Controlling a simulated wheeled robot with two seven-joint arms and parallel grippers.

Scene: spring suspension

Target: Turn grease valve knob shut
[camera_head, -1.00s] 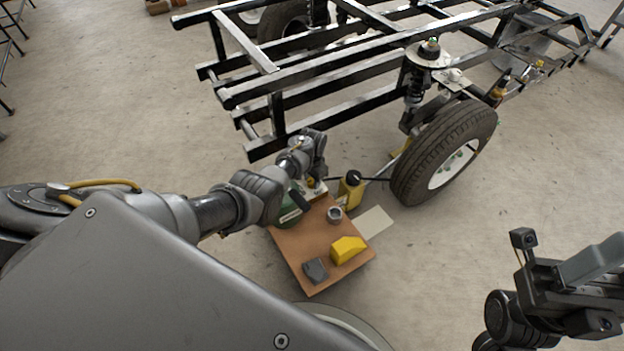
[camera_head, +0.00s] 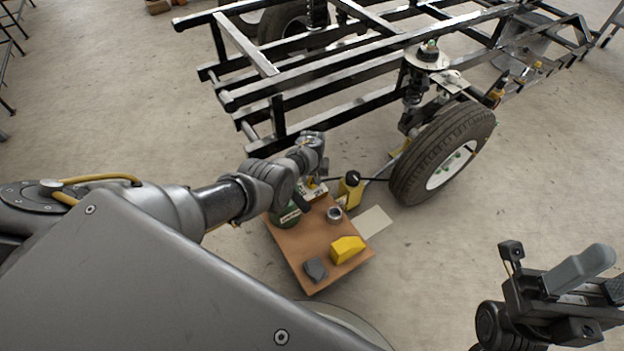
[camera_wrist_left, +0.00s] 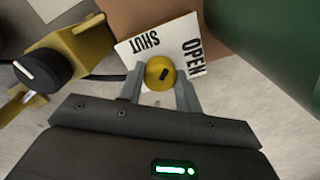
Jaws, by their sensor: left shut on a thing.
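The yellow valve knob (camera_wrist_left: 160,73) shows in the left wrist view with a short dark mark on its face. Behind it is a white plate (camera_wrist_left: 184,36) lettered SHUT on the left and OPEN on the right. The dark mark is tilted between upright and rightward. My left gripper (camera_wrist_left: 160,84) is shut on the knob, one finger on each side. In the head view my left gripper (camera_head: 314,180) is at the far edge of the brown board, mostly hidden by its own wrist. My right gripper (camera_head: 580,275) is at the lower right, away from the board; its jaw gap is unclear.
The brown board (camera_head: 318,238) carries a green cylinder (camera_head: 287,216), a metal cup (camera_head: 334,215), a yellow block (camera_head: 347,249) and a grey block (camera_head: 315,269). A yellow unit with a black knob (camera_head: 351,188) stands beside it. The wheel (camera_head: 440,160) and black frame are beyond.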

